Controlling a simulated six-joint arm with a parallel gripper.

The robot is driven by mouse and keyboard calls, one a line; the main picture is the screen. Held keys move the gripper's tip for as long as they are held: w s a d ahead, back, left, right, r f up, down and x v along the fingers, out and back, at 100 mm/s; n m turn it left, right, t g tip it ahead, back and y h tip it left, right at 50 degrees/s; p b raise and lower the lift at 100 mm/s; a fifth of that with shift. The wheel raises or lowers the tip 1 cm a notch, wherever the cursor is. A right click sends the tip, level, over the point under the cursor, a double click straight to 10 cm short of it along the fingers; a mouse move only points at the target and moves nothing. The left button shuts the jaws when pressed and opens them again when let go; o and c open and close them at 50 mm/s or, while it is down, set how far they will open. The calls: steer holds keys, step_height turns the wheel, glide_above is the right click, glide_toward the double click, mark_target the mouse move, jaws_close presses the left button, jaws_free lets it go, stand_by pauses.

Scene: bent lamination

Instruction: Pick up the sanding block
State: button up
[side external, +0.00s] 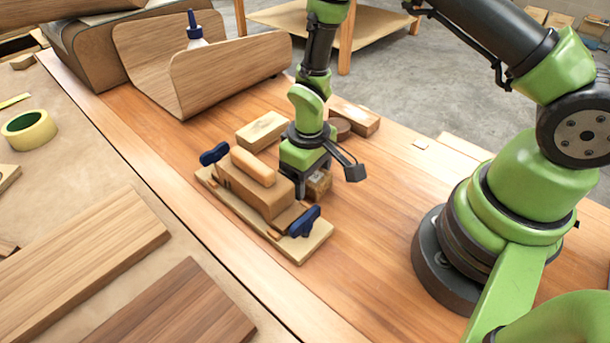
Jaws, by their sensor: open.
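My gripper (303,187), green with black fingers, points down at the middle of the bench, just right of the clamped wooden form. It is open. A small wooden block (319,186) sits directly at its fingers and is partly hidden by them; it may be the sanding block. I cannot tell whether the fingers touch it. Another pale wooden block (262,131) lies behind and left of the gripper. A longer brown block (356,117) lies behind and right of it.
The wooden form (262,192) with blue-handled clamps (303,221) stands close left of my gripper on a pale board (300,252). A dark round piece (340,128) is behind. Bent laminated panels (225,75) and a glue bottle (195,32) stand at the back.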

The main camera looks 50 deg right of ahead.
steer(key=c, duration=0.7)
steer(key=shift+r, duration=0.1)
step_height(320, 180, up, 10)
steer(key=shift+f, duration=0.1)
